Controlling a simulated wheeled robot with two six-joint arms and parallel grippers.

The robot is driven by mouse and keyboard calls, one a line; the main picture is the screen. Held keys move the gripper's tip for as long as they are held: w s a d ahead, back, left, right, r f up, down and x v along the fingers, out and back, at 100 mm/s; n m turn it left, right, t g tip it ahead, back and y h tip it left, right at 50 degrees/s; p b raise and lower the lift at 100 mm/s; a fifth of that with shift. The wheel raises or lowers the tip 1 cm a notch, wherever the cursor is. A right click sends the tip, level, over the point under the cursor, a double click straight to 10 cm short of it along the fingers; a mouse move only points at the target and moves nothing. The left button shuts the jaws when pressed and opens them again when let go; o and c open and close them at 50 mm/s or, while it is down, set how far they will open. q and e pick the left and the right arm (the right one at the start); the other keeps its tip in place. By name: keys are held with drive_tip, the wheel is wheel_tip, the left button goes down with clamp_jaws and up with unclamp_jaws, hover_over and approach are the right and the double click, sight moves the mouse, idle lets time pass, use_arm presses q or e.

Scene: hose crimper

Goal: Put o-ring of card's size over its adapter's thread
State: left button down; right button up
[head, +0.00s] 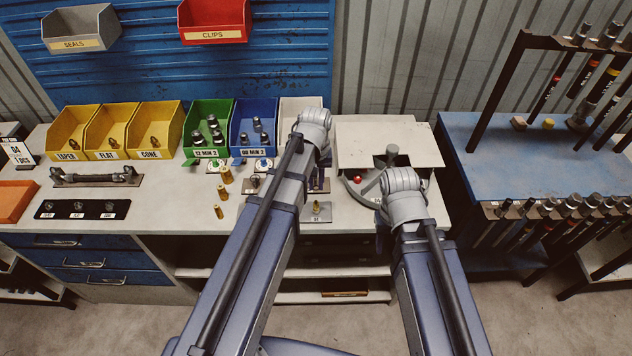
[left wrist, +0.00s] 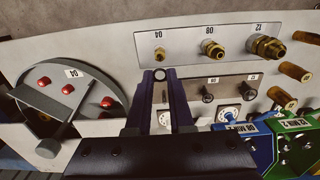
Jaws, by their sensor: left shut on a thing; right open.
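The card (head: 18,152) at the far left of the bench reads 04. In the left wrist view, a grey plate (left wrist: 185,45) carries brass adapters labelled 04 (left wrist: 160,54), 08 (left wrist: 213,48) and 12 (left wrist: 262,46). My left gripper (left wrist: 160,74) is shut on a small dark o-ring (left wrist: 159,73), held between its fingertips. The ring shows just below the 04 adapter in that picture; I cannot tell the height gap, and the adapter's thread looks bare. In the head view, the 04 adapter (head: 316,207) stands in front of my left gripper (head: 320,184). My right gripper is hidden behind its own wrist.
A dark plate (left wrist: 232,84) with small posts labelled 08 and 12 lies beside the fingers. The round crimper (left wrist: 75,90) with red knobs is at left in the wrist view. Green (head: 208,130) and blue bins (head: 254,130) and loose brass fittings (head: 226,174) stand near my left arm.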

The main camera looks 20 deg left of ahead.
sight(316, 201)
use_arm(q)
drive_tip(key=shift+f+b, duration=2.3)
drive_tip(key=shift+f, duration=0.25)
drive_tip(key=shift+f+b, duration=0.9)
drive_tip(key=c, duration=0.7)
unclamp_jaws()
drive_tip(key=shift+r, duration=0.2)
wheel_tip(316, 201, up, 8)
drive_tip(key=p, duration=0.8)
drive_tip(key=shift+f, duration=0.2)
